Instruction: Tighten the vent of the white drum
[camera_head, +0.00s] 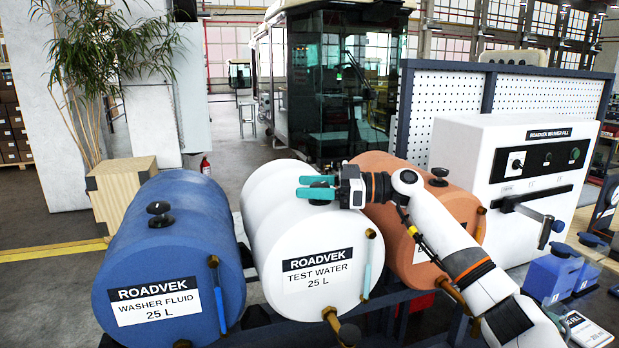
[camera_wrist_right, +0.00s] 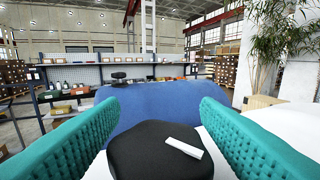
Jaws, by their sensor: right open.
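The white drum (camera_head: 290,228), labelled TEST WATER 25 L, lies on its side between the blue and orange drums. Its vent is a black knob (camera_wrist_right: 158,152) with a white bar mark on top, seen close up in the right wrist view. My right gripper (camera_head: 309,187) is over the top of the white drum, reaching in from the right. Its two teal fingers are open, one on each side of the vent, and a gap shows between knob and fingers in the wrist view. In the head view the fingers partly hide the vent. My left gripper is not in view.
The blue washer fluid drum (camera_head: 177,240) with its own black vent (camera_head: 159,212) is at the left. The orange drum (camera_head: 398,215) with a black vent (camera_head: 439,176) is behind my right arm. A white washer-fill cabinet (camera_head: 470,150) and blue canisters (camera_head: 553,272) stand right.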

